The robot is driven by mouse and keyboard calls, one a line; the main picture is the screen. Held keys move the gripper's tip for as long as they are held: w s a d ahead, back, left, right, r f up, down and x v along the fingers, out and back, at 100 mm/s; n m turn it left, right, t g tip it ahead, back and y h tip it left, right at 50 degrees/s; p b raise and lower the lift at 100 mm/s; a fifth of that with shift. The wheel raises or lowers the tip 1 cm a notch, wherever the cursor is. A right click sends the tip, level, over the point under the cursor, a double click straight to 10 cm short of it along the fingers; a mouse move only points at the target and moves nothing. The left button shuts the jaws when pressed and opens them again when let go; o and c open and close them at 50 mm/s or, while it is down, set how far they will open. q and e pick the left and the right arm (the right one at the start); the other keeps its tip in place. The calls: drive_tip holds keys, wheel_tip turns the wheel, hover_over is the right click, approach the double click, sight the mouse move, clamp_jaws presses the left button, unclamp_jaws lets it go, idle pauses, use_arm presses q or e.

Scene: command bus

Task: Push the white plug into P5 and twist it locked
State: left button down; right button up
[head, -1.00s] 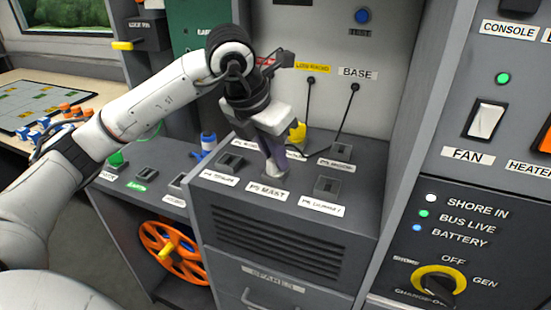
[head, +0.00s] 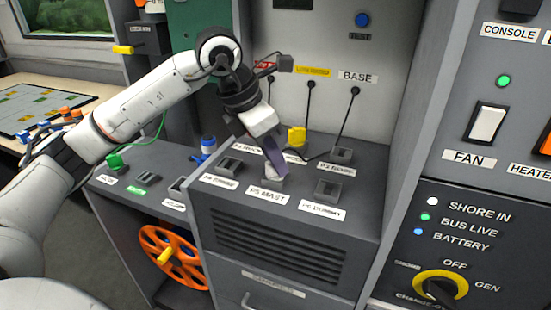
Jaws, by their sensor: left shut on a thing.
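My left gripper (head: 275,160) reaches down from the upper left onto the grey socket panel (head: 225,190). It is shut on the white plug (head: 272,182), which shows as a small pale piece under the fingers. The plug sits at the P5 MAST socket, just behind the P5 MAST label (head: 266,197). The fingers hide most of the plug and the socket, so I cannot tell how deep it is or whether it is turned. My right gripper is not in view.
A yellow plug (head: 297,136) stands behind the gripper. Empty-looking sockets lie left (head: 229,165) and right (head: 328,188) of P5. Black cables hang from the back wall near the BASE label (head: 357,77). A blue plug (head: 207,145) and a green plug (head: 115,160) stand on the left.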

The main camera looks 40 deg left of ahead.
use_arm(q)
drive_tip(key=shift+s+f+m, duration=0.1)
drive_tip(key=shift+f+m, duration=0.05)
drive_tip(key=shift+m, duration=0.75)
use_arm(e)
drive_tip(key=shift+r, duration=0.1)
use_arm(q)
drive_tip(key=c, duration=1.7)
unclamp_jaws()
drive_tip(key=shift+h, duration=0.3)
drive_tip(key=shift+a+r, duration=0.1)
drive_tip(key=shift+r, duration=0.55)
drive_tip(key=p+v, duration=0.1)
drive_tip(key=v, duration=0.8)
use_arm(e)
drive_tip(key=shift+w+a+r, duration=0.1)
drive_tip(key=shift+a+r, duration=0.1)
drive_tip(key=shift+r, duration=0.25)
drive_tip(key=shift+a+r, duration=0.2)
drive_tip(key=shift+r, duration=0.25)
